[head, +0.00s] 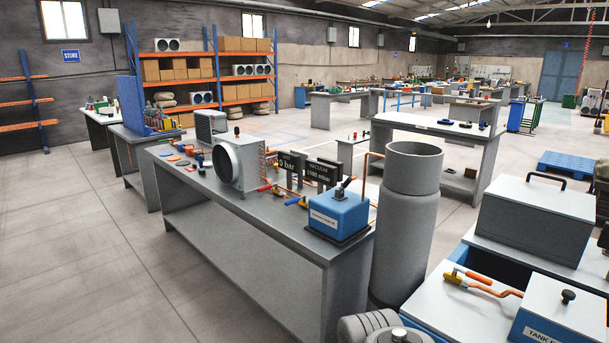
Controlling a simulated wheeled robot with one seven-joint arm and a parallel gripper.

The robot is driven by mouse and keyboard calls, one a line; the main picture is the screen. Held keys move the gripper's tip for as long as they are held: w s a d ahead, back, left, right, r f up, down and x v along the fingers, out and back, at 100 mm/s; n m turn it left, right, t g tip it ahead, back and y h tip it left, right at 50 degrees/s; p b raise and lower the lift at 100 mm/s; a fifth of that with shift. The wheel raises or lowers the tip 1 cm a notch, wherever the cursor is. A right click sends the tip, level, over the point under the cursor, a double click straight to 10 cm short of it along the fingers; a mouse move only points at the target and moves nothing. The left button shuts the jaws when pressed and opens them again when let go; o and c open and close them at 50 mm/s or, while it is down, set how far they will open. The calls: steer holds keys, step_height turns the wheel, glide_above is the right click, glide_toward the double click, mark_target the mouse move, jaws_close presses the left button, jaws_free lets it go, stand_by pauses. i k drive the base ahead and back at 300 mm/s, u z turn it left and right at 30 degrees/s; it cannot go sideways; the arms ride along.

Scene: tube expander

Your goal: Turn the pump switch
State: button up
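The blue pump box (338,214) sits on a dark base at the near right end of the long grey workbench (250,240). It has a white label on its front, too small to read surely. A small dark lever-like switch (343,188) stands on its top; its exact setting is too small to tell. A copper-coloured pipe (365,172) rises behind the box. Two dark display panels stand behind it; the vacuum panel (323,172) appears to read about 1000 mbar and the other (290,161) 0 bar. My gripper is not in view.
A tall grey cylinder (405,225) stands close to the bench's right end. A round-fronted grey unit (238,163) and small tools are further along the bench. At right, another bench holds a grey toolbox (530,222) and a blue tank (565,312). Floor at left is clear.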

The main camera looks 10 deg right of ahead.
mark_target(349, 179)
steer(key=u, duration=0.35)
steer(key=i, duration=1.5)
steer(key=z, duration=0.45)
steer(key=i, duration=1.15)
steer(key=z, duration=0.55)
